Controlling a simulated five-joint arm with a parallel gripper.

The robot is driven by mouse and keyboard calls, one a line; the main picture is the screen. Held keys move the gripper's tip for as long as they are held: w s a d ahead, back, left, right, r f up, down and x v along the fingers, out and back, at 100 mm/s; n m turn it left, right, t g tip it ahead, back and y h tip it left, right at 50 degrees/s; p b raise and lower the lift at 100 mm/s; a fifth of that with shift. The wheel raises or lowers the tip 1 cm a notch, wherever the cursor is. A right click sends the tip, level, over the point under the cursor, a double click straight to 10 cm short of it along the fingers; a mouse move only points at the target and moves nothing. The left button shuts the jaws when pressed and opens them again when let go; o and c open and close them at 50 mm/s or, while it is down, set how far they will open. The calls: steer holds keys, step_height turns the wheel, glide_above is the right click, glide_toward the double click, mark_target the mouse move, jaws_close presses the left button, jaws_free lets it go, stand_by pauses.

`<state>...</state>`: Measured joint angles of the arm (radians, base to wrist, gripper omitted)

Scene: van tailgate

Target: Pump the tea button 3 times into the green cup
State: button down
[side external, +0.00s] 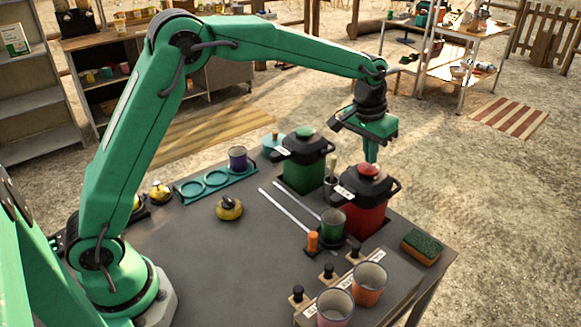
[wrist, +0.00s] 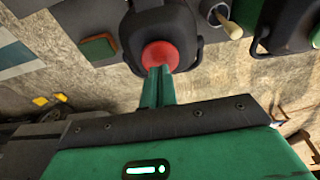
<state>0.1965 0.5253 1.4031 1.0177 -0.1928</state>
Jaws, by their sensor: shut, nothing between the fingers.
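The red dispenser (side external: 362,215) stands at the right of the table, with a black lid and a round red button on top (side external: 368,170). Its small white label is too small to read for sure. The button also shows in the wrist view (wrist: 159,54). The green cup (side external: 333,224) stands upright at the left front of the red dispenser. A green dispenser (side external: 304,172) with a green button stands behind to the left. My gripper (side external: 371,158) is shut and empty, pointing down with its tips at the red button; I cannot tell whether they touch it.
An orange cup (side external: 369,284) and a pink cup (side external: 335,308) stand at the front by a labelled rack with black knobs. A sponge (side external: 421,246) lies at the right edge. A purple cup (side external: 238,158) sits in a teal holder. The left-middle table is mostly clear.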

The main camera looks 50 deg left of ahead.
steer(key=shift+f, duration=1.45)
steer(key=shift+r, duration=1.65)
steer(key=shift+f, duration=1.55)
steer(key=shift+r, duration=1.55)
